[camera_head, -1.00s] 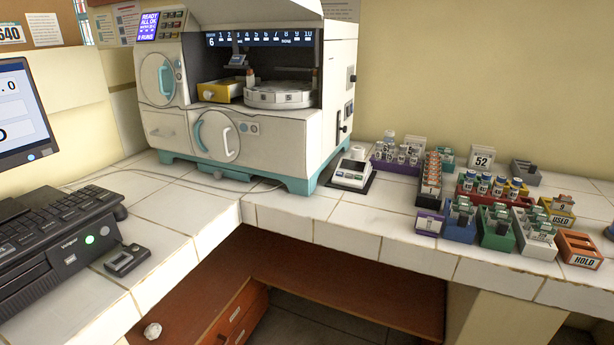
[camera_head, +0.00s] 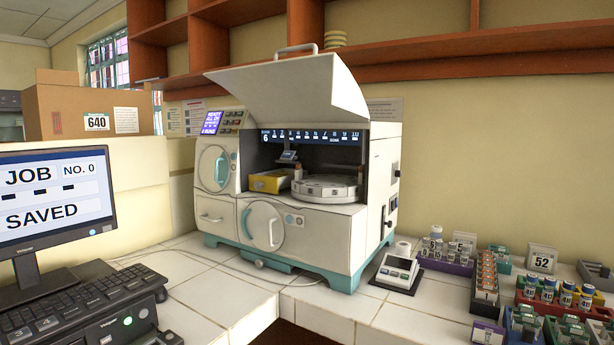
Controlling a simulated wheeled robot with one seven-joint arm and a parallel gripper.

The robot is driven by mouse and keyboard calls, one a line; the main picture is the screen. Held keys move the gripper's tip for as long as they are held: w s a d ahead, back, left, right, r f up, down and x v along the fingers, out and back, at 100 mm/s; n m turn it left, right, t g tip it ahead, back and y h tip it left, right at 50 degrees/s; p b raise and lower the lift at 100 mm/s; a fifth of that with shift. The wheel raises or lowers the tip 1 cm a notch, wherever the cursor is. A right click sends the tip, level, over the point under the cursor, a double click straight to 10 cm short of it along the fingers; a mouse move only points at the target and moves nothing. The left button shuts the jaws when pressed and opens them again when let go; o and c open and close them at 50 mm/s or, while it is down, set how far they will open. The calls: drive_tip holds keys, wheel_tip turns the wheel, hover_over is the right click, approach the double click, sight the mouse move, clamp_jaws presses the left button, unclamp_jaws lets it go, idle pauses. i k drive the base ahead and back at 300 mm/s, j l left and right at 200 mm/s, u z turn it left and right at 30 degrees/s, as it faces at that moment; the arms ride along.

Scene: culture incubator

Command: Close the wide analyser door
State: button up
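The analyser (camera_head: 350,222) is a white machine with teal feet, standing on the tiled bench in the middle of the view. Its wide door (camera_head: 290,95) is a white curved panel, raised open above the front opening, with a grey bar handle (camera_head: 296,48) along its top edge. Inside the opening show a round white carousel (camera_head: 326,188), a yellow drawer (camera_head: 268,182) and a numbered strip (camera_head: 312,136). My gripper is not in view.
A monitor (camera_head: 55,205) and keyboard (camera_head: 75,305) stand at the left. A small scale (camera_head: 397,270) sits right of the analyser, with several tube racks (camera_head: 486,277) beyond it. Wooden shelves (camera_head: 450,50) hang above and behind. The tiles before the analyser (camera_head: 215,290) are mostly clear.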

sight(316, 87)
drive_tip(key=u, duration=0.3)
drive_tip(key=i+u, duration=0.35)
drive_tip(key=u, duration=0.15)
drive_tip(key=i+u, duration=0.5)
drive_tip(key=k, duration=0.1)
